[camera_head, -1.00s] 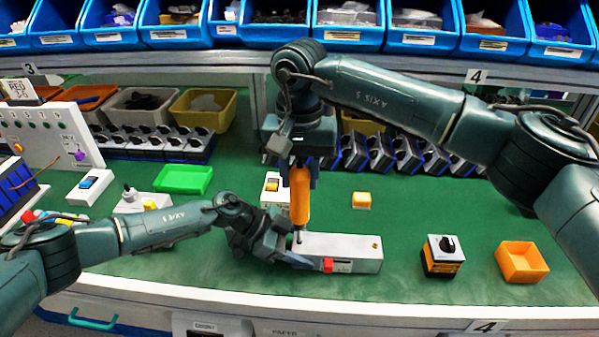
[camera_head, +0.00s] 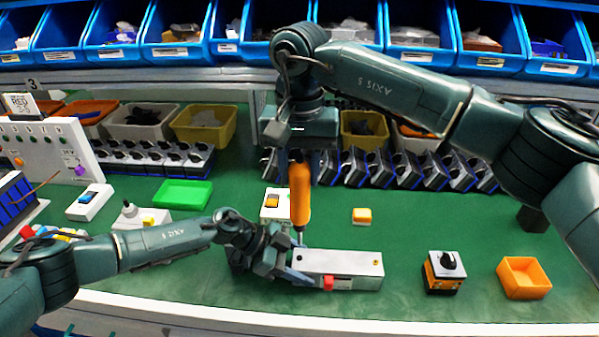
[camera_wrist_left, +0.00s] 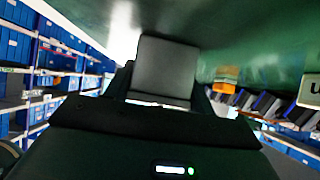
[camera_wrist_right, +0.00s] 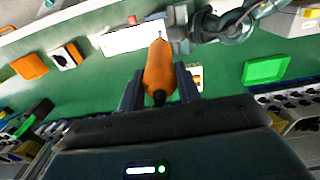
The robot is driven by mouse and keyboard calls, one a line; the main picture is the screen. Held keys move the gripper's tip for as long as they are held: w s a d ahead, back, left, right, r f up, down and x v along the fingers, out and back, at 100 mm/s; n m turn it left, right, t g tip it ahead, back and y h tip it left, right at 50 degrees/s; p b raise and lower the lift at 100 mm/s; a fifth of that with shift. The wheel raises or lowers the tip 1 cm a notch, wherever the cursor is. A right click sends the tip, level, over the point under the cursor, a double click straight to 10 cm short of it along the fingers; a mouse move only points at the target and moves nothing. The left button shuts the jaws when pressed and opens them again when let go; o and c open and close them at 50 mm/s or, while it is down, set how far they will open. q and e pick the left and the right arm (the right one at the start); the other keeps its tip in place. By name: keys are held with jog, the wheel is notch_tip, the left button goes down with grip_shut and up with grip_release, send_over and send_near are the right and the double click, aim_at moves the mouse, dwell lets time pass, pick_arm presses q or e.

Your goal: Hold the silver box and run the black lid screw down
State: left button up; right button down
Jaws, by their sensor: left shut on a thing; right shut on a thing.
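The silver box (camera_head: 345,264) lies on the green bench with a red part (camera_head: 328,283) on its front side and a small brass-coloured screw (camera_head: 376,262) at its right end. My left gripper (camera_head: 290,272) is shut on the box's left end. In the left wrist view the box's grey end (camera_wrist_left: 165,68) fills the jaws. My right gripper (camera_head: 301,160) is shut on an orange screwdriver (camera_head: 300,195), held upright with its tip at the box's left end. The screwdriver also shows in the right wrist view (camera_wrist_right: 158,72).
A black rotary switch (camera_head: 445,270) and an orange tray (camera_head: 524,278) stand to the right. A green tray (camera_head: 183,193), a white box with an orange switch (camera_head: 275,204) and a yellow button block (camera_head: 362,215) lie behind. Rows of switches line the back.

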pick_arm(q)
jog(key=o, duration=1.5)
